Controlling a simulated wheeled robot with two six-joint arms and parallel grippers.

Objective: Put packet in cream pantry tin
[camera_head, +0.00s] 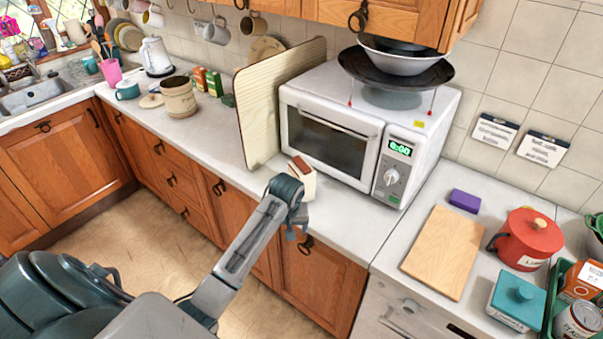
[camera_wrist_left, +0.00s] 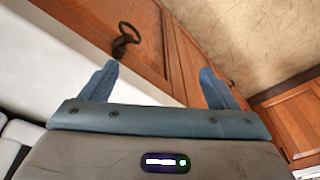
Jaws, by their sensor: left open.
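The cream pantry tin (camera_head: 178,102) stands open-topped on the back-left counter, with a round beige lid (camera_head: 151,101) lying beside it. A small white packet with a brown top (camera_head: 303,182) stands on the counter in front of the microwave, partly hidden by my left arm. My left gripper (camera_head: 297,232) is at the counter's front edge, nearer the camera than the packet. In the left wrist view the gripper (camera_wrist_left: 157,84) has its fingers spread with nothing between them, in front of the cabinet door. My right gripper is not in view.
A striped upright board (camera_head: 258,105) stands between the tin and the white microwave (camera_head: 345,135). Orange and green boxes (camera_head: 207,82) stand behind the tin. A wooden cutting board (camera_head: 444,252) and red pot (camera_head: 525,240) are at right. The counter before the striped board is clear.

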